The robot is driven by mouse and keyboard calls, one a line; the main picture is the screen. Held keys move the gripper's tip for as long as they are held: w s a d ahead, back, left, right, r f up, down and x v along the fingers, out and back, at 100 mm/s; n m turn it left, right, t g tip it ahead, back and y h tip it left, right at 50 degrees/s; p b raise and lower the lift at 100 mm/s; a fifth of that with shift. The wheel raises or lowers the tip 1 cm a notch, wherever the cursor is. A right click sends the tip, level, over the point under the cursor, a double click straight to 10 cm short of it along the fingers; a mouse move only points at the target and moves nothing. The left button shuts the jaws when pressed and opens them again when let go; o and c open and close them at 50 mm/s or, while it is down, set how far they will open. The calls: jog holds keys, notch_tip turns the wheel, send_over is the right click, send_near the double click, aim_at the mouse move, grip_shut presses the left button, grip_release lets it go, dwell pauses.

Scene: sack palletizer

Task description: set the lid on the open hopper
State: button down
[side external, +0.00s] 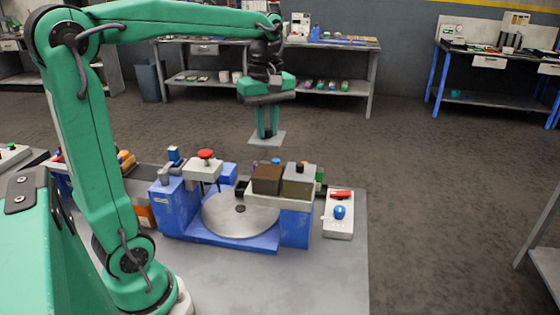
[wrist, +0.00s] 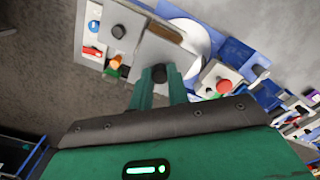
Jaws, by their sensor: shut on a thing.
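My gripper (side external: 267,132) is shut on the black knob of a flat grey lid (side external: 266,139) and holds it level in the air, behind and above the blue machine. In the wrist view the lid (wrist: 150,54) hangs under the fingertips (wrist: 160,82). The open hopper (side external: 267,180) is a box with a brown top, apart from the lid and below it. Its brown top shows partly in the wrist view (wrist: 165,31), where the lid hides some of it. Beside it stands a grey hopper (side external: 299,184) with a black knob on top.
The blue machine (side external: 175,210) carries a round grey turntable (side external: 240,222). A red mushroom-shaped button (side external: 205,154) rises at its left. A pale control box (side external: 339,225) with a red switch and blue knob lies right. The air around the lid is clear.

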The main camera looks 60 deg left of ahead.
aim_at(267, 137)
jog(key=shift+f, duration=0.3)
jog(key=shift+f, duration=0.2)
jog(key=shift+f, duration=2.25)
jog(key=shift+f, duration=1.25)
dwell(1.8)
jog(key=c, duration=1.3)
grip_release()
jog(key=shift+r, duration=0.15)
jog(key=shift+r, duration=3.85)
